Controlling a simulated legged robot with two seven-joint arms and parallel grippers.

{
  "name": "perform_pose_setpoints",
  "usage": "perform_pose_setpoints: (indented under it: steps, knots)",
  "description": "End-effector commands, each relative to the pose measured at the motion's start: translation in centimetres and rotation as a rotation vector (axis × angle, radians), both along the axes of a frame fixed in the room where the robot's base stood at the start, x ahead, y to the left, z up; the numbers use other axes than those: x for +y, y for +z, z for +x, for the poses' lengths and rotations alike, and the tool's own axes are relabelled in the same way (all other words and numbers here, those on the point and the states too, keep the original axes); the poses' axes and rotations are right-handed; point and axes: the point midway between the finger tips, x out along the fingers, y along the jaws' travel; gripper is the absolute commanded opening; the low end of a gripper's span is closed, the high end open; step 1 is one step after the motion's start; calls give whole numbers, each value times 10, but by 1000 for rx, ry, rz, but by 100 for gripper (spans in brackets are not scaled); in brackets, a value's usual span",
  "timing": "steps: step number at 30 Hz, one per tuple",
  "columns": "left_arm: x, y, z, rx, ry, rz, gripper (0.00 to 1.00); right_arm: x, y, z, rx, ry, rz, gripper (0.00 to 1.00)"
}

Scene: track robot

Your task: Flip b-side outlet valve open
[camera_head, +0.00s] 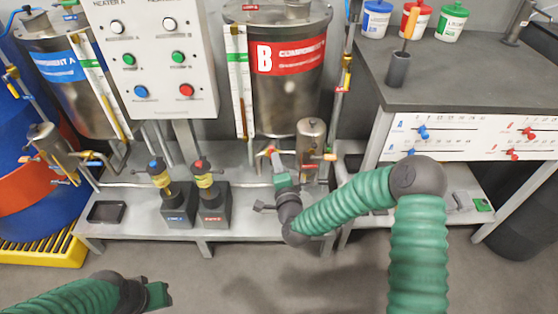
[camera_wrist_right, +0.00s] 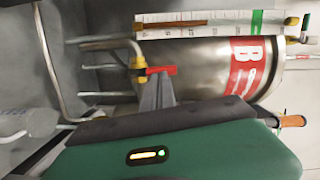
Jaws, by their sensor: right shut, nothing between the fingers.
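The B tank (camera_head: 290,100) is a steel drum with a red "B" label; it also shows lying sideways in the wrist view (camera_wrist_right: 205,65). Its outlet valve has a red handle (camera_head: 273,151) below the tank. In the wrist view the red handle (camera_wrist_right: 160,70) sticks out from a yellow valve body (camera_wrist_right: 138,68). My right gripper (camera_head: 280,168) is shut and empty, its fingertips right by the red handle. In the wrist view its fingers (camera_wrist_right: 158,92) overlap the handle's edge; I cannot tell whether they touch. My left gripper (camera_head: 158,295) is low at the left, away from the valve; its jaws are unclear.
A small steel cylinder (camera_head: 311,145) stands close right of the valve. Two pumps with yellow collars (camera_head: 160,180) (camera_head: 204,180) stand left on the grey bench (camera_head: 130,228). The control panel (camera_head: 150,55) is above. A dark table (camera_head: 455,75) is at the right.

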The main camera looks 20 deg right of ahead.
Motion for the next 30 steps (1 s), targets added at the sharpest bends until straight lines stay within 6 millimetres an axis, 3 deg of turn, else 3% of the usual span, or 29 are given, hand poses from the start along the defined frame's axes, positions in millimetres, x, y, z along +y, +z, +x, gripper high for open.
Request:
perform_pose_setpoints:
  steps: [11, 30]
  knots:
    - [0, 24, 0, 0, 0, 0, 36, 10, 7, 3, 47, 3, -168, 0]
    - [0, 70, 0, 0, 0, 0, 36, 37, 1, 10, 212, 4, -745, 0]
